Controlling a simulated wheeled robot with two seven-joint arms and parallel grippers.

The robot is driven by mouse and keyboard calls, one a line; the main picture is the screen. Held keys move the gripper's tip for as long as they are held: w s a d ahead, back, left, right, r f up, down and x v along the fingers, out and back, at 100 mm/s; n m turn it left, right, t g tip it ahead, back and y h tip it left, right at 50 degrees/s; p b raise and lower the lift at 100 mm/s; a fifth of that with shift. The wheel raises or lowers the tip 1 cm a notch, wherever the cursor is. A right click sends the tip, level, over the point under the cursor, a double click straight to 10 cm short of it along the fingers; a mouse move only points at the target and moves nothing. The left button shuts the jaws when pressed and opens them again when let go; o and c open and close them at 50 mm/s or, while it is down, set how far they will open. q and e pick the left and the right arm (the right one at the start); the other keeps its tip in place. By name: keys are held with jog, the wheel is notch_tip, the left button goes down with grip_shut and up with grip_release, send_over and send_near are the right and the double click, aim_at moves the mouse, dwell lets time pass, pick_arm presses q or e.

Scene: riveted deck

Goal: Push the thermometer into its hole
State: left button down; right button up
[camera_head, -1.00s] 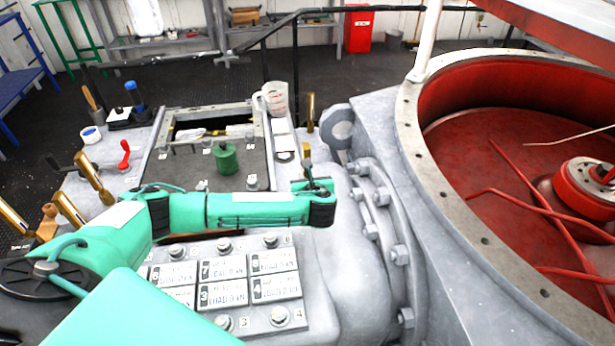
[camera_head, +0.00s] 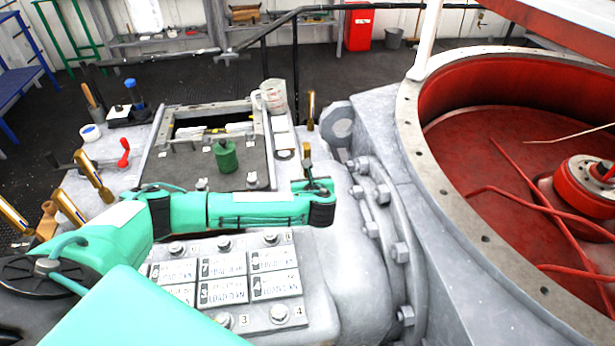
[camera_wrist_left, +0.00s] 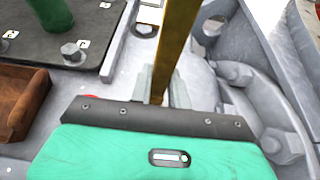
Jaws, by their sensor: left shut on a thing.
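A brass-coloured thermometer (camera_head: 307,151) stands up from my left gripper (camera_head: 314,184) in the head view. In the left wrist view, its long gold body (camera_wrist_left: 175,45) runs down between the grey fingers of the same gripper (camera_wrist_left: 162,88), which is shut on it. It leans slightly in that view. Its lower end is hidden behind the gripper body, so I cannot tell whether it touches or enters a hole. Its hole is not clearly visible. My right gripper is not in view.
Another gold rod (camera_head: 311,108) stands behind my gripper. A clear jug (camera_head: 274,97) and a green knob (camera_head: 225,156) are by the dark hatch plate. Bolted flanges (camera_head: 383,195) and the large red-lined drum (camera_head: 480,140) lie to the right. Label plates (camera_head: 247,275) are in front.

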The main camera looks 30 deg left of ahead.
pick_arm(q)
jog(key=shift+f, duration=0.75)
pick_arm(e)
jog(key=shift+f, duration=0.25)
pick_arm(q)
jog(key=c, duration=1.3)
grip_release()
jog(key=shift+o, duration=0.2)
jog(key=shift+s, duration=0.1)
jog(key=b+v, duration=0.1)
jog(key=v, duration=1.2)
jog(key=shift+s+d+r, duration=0.2)
jog(key=shift+s, duration=0.05)
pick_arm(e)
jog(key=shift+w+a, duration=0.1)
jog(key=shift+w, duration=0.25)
